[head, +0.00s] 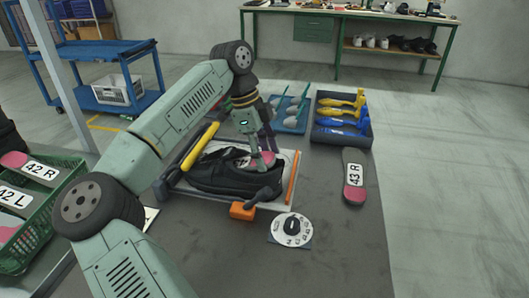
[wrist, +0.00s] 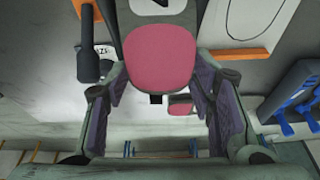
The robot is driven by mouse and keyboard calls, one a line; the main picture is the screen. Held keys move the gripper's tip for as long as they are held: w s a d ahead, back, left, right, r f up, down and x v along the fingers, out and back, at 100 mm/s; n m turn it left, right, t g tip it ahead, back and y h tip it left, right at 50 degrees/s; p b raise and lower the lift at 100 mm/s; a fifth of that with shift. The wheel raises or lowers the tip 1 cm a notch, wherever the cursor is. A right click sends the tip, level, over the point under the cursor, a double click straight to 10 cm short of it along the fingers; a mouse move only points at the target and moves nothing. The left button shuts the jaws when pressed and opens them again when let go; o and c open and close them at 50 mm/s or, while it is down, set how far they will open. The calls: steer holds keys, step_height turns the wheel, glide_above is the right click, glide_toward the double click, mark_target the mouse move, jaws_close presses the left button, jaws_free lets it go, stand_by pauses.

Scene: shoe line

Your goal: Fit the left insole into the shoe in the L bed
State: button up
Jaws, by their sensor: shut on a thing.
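A black shoe (head: 222,181) lies in a bed with a pale base plate (head: 285,158), a yellow bar on its left and an orange bar (head: 291,177) on its right. The bed's letter cannot be read. My gripper (head: 257,156) is over the shoe's opening, shut on a grey insole with a pink heel (head: 266,160). In the wrist view the pink heel (wrist: 160,55) sits between my fingers. A label on its grey part is cut off by the frame. How deep the insole sits in the shoe cannot be told.
A black lever with an orange base (head: 242,211) and a white dial (head: 291,229) are in front. Right are an insole marked 43 R (head: 353,177) and a tool tray (head: 343,133). A green crate (head: 62,207) of insoles is left. The table's front right is clear.

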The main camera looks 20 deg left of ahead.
steer(key=o, duration=1.1)
steer(key=shift+o, duration=0.2)
steer(key=shift+r, duration=0.1)
steer(key=shift+r+p, duration=1.15)
steer(key=shift+r, duration=0.25)
step_height(320, 180, up, 7)
steer(key=p, duration=0.5)
stand_by(0.4)
